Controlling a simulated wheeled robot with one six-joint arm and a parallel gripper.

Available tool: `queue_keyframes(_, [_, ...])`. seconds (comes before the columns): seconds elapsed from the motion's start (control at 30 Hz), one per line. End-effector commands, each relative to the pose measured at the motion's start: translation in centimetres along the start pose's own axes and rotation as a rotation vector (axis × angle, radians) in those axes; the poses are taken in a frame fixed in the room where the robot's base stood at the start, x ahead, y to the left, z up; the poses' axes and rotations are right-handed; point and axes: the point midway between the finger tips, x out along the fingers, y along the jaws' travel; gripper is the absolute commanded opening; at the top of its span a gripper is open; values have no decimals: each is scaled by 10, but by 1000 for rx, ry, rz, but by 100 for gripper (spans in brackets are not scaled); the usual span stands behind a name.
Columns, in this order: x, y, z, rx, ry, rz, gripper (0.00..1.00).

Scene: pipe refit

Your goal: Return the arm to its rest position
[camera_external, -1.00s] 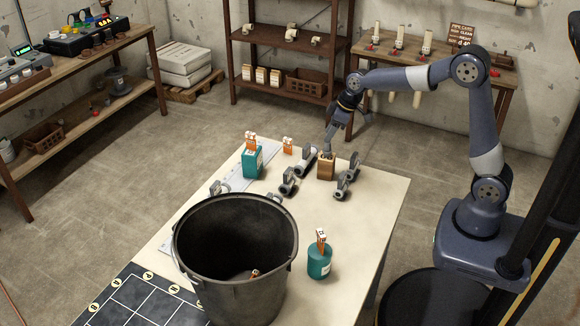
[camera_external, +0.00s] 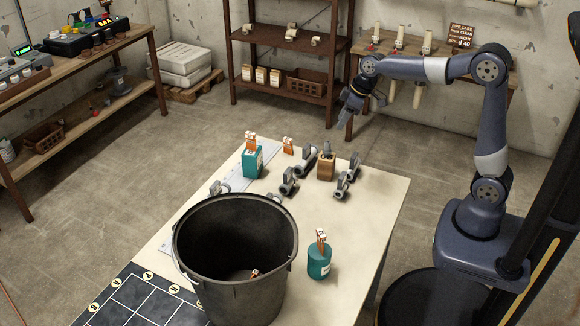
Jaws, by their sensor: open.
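My gripper (camera_external: 344,119) is open and empty. It hangs in the air above and behind the wooden block (camera_external: 326,168), near the far edge of the work table (camera_external: 365,220), touching nothing. My arm (camera_external: 491,110) rises from its base at the right and reaches left across the back of the table.
A large black bucket (camera_external: 235,300) stands at the table's front. A teal bottle (camera_external: 319,262), a teal box (camera_external: 253,160) and several grey pipe fittings (camera_external: 288,180) are on the table. A shelf (camera_external: 285,48) and a bench with upright pipes (camera_external: 426,43) stand behind my arm.

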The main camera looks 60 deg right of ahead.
Motion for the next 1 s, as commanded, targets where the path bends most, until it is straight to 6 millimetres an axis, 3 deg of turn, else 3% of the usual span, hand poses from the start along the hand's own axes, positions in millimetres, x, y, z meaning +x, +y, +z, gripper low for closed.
queue_keyframes(0.1, [-25, 1, 0, 1, 4, 3, 40])
queue_keyframes(0.2, [5, -1, 2, 0, -7, -3, 40])
queue_keyframes(0.7, [107, -1, 3, 0, -4, -2, 40])
queue_keyframes(1.0, [46, 0, -23, -2, 5, 2, 40])
